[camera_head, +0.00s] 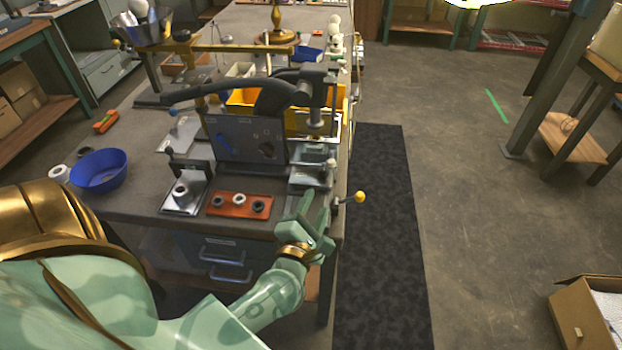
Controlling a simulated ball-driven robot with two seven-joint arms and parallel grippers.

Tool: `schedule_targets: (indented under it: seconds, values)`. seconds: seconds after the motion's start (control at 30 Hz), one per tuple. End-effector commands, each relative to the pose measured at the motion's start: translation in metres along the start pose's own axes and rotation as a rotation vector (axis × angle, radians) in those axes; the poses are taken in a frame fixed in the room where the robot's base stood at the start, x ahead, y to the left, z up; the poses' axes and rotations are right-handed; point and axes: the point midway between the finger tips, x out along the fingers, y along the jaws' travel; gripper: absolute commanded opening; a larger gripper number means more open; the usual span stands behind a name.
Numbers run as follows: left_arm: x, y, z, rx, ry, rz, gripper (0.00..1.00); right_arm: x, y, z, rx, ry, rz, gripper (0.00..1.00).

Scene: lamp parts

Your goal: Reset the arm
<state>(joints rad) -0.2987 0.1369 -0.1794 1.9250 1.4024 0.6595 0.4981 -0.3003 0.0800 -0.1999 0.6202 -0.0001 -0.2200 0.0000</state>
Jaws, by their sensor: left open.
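My left arm comes in from the lower left, and its green gripper (313,222) is at the front right corner of the workbench (130,203). The gripper's fingers point up and are apart, with nothing seen between them. It is close in front of a small vise-like fixture and a lever with a yellow knob (359,197); I cannot tell whether it touches them. My right gripper is not in view.
A dark press (250,140) stands on the bench behind an orange block (238,205) holding small round parts. A blue bowl (99,170) sits at the left. A brass lamp base (277,30) is farther back. A black mat (385,260) lies on open floor, with a cardboard box (575,325) at lower right.

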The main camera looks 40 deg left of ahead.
Motion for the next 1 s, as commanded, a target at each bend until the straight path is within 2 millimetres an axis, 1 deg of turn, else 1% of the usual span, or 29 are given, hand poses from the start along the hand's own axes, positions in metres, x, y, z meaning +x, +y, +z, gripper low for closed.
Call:
schedule_targets:
  seconds: [0.03, 0.1, 0.2, 0.77, 0.83, 0.87, 0.9, 0.93, 0.97, 1.0]
  values:
    - [-0.007, -0.001, -0.001, 0.0, 0.001, -0.002, 0.43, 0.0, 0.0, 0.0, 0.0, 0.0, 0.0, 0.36]
    - [-0.015, -0.001, -0.001, -0.001, 0.002, -0.001, 0.43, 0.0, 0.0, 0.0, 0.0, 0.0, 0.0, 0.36]
    - [-0.021, -0.001, -0.001, 0.0, 0.001, -0.001, 0.43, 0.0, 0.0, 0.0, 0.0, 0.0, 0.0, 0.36]
    - [-0.022, 0.0, 0.0, 0.001, 0.001, 0.0, 0.43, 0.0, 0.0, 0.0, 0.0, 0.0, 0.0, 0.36]
    - [-0.022, -0.002, 0.002, 0.037, -0.013, -0.006, 0.43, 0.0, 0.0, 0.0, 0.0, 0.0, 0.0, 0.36]
    - [-0.022, -0.003, 0.007, 0.084, -0.038, -0.01, 0.43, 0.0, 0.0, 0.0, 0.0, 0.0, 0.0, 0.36]
    - [-0.024, -0.013, 0.009, 0.203, -0.081, -0.028, 0.43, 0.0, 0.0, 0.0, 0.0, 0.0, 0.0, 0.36]
    - [-0.026, -0.028, 0.007, 0.318, -0.115, -0.053, 0.43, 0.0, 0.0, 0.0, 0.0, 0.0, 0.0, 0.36]
    - [-0.03, -0.044, 0.003, 0.434, -0.149, -0.084, 0.43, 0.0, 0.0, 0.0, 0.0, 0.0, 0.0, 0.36]
    - [-0.036, -0.07, -0.006, 0.592, -0.196, -0.132, 0.43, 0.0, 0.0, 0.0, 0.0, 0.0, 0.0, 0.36]
